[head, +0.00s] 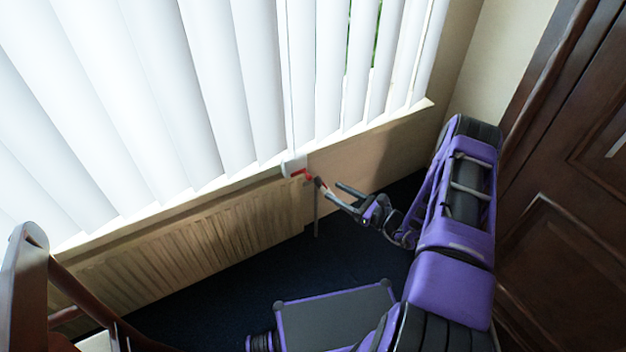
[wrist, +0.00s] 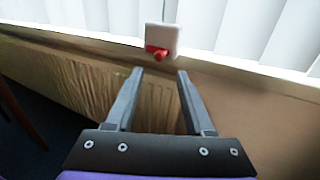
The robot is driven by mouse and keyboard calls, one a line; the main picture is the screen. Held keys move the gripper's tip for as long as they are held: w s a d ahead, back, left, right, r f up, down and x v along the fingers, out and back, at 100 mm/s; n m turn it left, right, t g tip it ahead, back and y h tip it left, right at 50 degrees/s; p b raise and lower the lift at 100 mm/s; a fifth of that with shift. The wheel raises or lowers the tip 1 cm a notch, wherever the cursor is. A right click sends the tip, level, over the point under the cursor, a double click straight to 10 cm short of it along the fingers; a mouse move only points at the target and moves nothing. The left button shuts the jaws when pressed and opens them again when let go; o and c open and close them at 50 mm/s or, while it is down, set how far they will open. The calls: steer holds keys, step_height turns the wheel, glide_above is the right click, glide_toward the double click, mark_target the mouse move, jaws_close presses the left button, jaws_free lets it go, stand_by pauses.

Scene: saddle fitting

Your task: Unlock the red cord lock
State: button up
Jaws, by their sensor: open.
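The red cord lock (wrist: 157,53) is a small red lever on a white housing (wrist: 161,36) at the window sill. In the head view the red lock (head: 299,173) shows at the sill's edge, with its white housing (head: 290,163) beside it. My gripper (wrist: 159,74) is open, its two grey fingers pointing at the lock. In the wrist view the lock lies just beyond the fingertips, between their lines. In the head view my gripper (head: 328,184) is just right of and below the lock; I cannot tell whether a finger touches it.
White vertical blinds (head: 190,90) hang behind the sill. A ribbed radiator (head: 190,245) is below the sill at left. A dark wooden door (head: 565,220) stands at right and a wooden chair (head: 30,270) at lower left.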

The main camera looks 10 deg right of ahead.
steer(key=x, duration=0.9)
steer(key=shift+w+a+b, duration=0.15)
steer(key=shift+a+b, duration=0.05)
steer(key=shift+b, duration=0.1)
jaws_close()
